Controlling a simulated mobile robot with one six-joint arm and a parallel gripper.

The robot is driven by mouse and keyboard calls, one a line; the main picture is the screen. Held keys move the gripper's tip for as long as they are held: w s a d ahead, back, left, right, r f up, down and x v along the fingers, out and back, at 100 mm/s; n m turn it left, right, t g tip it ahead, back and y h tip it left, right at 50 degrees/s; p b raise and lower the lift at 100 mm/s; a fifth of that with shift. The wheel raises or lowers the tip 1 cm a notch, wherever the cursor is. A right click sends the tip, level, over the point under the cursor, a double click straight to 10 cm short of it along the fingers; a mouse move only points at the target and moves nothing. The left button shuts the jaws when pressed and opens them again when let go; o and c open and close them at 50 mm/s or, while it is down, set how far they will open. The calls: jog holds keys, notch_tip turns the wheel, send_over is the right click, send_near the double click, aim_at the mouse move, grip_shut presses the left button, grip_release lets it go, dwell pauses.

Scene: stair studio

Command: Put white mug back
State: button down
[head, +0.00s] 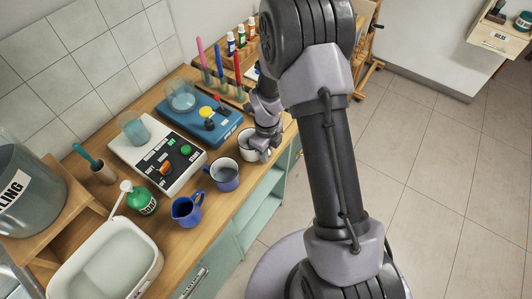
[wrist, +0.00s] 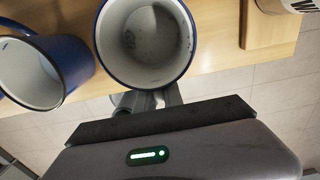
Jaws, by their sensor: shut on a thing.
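The white mug (head: 246,145) has a dark rim and stands upright near the right end of the wooden counter (head: 163,222) in the head view. My gripper (head: 262,147) is at its right side. In the wrist view I look into the mug (wrist: 145,42), which is empty with dark specks inside. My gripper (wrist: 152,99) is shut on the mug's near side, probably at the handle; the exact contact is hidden. A blue mug (head: 223,176) with a pale inside stands beside it, and also shows at the left of the wrist view (wrist: 38,72).
A blue jug (head: 186,211) and a white basin (head: 108,262) stand further left. Behind the mugs are a white device with buttons (head: 157,158) and a blue device (head: 200,122). Pens in a holder (head: 232,97) stand at the back. Open floor (head: 430,160) lies right.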

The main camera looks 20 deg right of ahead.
jog(key=c, duration=1.5)
grip_release()
jog(key=shift+f, duration=0.15)
jog(key=shift+o, duration=0.2)
notch_tip(320, 180, up, 13)
jog(key=p, duration=0.3)
jog(key=shift+f, duration=0.15)
jog(key=s+a+r+n+t, duration=0.2)
jog(key=s+r+n, duration=0.3)
jog(key=r+n, duration=0.3)
jog(key=s+a+r+n+t, duration=0.15)
jog(key=s+r+n, duration=0.4)
jog(key=r, duration=0.55)
jog(key=s+a+r+n+t+y, duration=0.1)
jog(key=s+a+r+n, duration=0.1)
jog(key=s+n, duration=0.3)
jog(key=s+a+r+n+t, duration=0.1)
jog(key=s+n, duration=0.4)
jog(key=n, duration=0.1)
jog(key=shift+a+r+y, duration=0.4)
jog(key=shift+w, duration=0.1)
